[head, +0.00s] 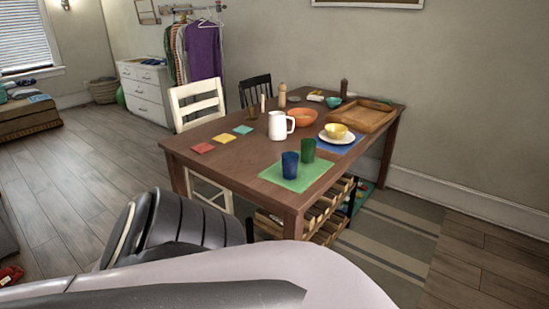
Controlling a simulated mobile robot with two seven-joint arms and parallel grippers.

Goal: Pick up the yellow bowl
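The yellow bowl (336,131) sits on a white plate (341,140), which rests on a blue placemat (350,148) toward the right side of the wooden table (249,159). The bowl looks upright and nothing covers it. A part of my own body fills the bottom of the head view, well in front of the table and apart from the bowl. Neither of my grippers can be made out in this view.
A blue cup (290,165) and green cup (308,150) stand on a green placemat (287,184). A white pitcher (278,126), orange bowl (302,117) and wooden tray (362,116) are nearby. A white chair (197,103) stands behind. Floor (75,165) on the left is open.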

